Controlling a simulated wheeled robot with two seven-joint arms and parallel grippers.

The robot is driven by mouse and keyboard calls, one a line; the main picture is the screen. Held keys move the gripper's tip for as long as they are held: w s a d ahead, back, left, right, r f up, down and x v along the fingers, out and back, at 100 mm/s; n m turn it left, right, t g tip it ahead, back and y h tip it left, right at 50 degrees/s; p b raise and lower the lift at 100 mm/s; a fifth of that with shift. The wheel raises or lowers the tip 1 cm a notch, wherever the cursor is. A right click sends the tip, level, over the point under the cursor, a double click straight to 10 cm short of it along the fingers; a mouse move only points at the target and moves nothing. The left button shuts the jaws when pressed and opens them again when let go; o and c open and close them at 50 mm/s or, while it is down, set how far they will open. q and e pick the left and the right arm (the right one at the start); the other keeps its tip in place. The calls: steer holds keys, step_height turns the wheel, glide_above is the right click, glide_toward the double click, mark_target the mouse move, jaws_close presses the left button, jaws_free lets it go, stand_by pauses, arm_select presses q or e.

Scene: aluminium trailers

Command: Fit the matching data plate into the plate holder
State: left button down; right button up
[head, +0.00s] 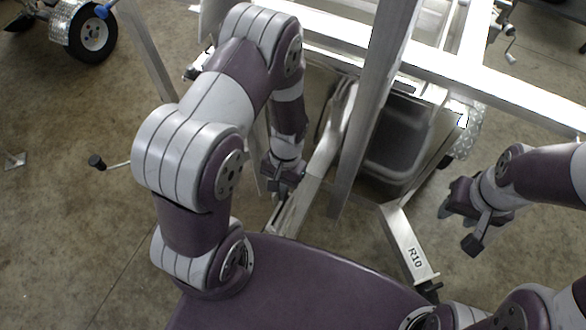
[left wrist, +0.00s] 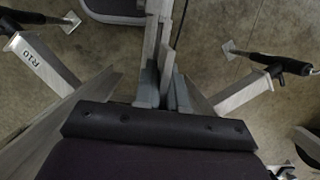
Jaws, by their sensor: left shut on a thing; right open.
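My left gripper (head: 285,190) is low beside the trailer's metal frame, left of the dark grey bin. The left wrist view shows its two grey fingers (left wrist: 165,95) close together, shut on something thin. Only a narrow edge shows between them, so I cannot read it or tell which data plate it is. The plate holder cannot be made out in either view. My right gripper (head: 463,222) is open and empty, to the right of the trailer frame, over bare floor.
The aluminium trailer frame (head: 370,105) rises close to my left gripper. A dark grey bin (head: 397,145) sits within it. A metal leg marked R10 (head: 410,250) stands at front; it also shows in the left wrist view (left wrist: 38,62). Concrete floor (head: 70,220) at left is mostly clear.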

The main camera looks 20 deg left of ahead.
arm_select(q)
steer(key=shift+s, duration=0.3)
steer(key=shift+s+r, duration=0.25)
steer(key=shift+s, duration=0.7)
steer(key=shift+s+d, duration=0.1)
steer(key=shift+d, duration=0.1)
step_height(320, 180, down, 6)
steer(key=b, duration=0.3)
steer(key=shift+a+b, duration=0.1)
steer(key=shift+b, duration=0.2)
arm_select(e)
steer(key=f, duration=0.2)
steer(key=s+f, duration=0.1)
steer(key=shift+d+f, duration=0.15)
steer(key=shift+f, duration=0.25)
steer(key=shift+w, duration=0.1)
steer(key=shift+r, duration=0.2)
